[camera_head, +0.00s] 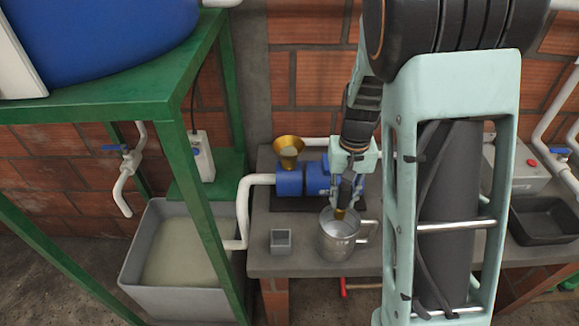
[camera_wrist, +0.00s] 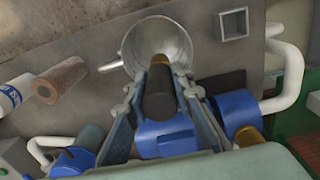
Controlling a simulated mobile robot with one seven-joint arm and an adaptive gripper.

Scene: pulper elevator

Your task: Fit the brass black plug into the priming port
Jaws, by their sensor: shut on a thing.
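The brass black plug (camera_wrist: 160,95) has a dark body and a brass end. My gripper (camera_wrist: 160,88) is shut on its dark body, one finger on each side, with the brass end pointing away. In the head view my gripper (camera_head: 346,196) hangs over the metal mug (camera_head: 334,243), and the plug's brass tip (camera_head: 340,213) shows at the mug's mouth. I cannot tell whether the tip is inside the rim. A brass funnel (camera_head: 289,151) stands on the blue pump (camera_head: 290,181), left of and behind my gripper. The priming port's opening is not distinguishable.
A small grey square holder (camera_head: 281,241) sits left of the mug on the grey bench (camera_head: 300,264). A white pipe (camera_head: 243,205) runs left from the pump. A black tray (camera_head: 545,218) and grey control box (camera_head: 515,168) stand right. A green frame (camera_head: 176,120) stands left.

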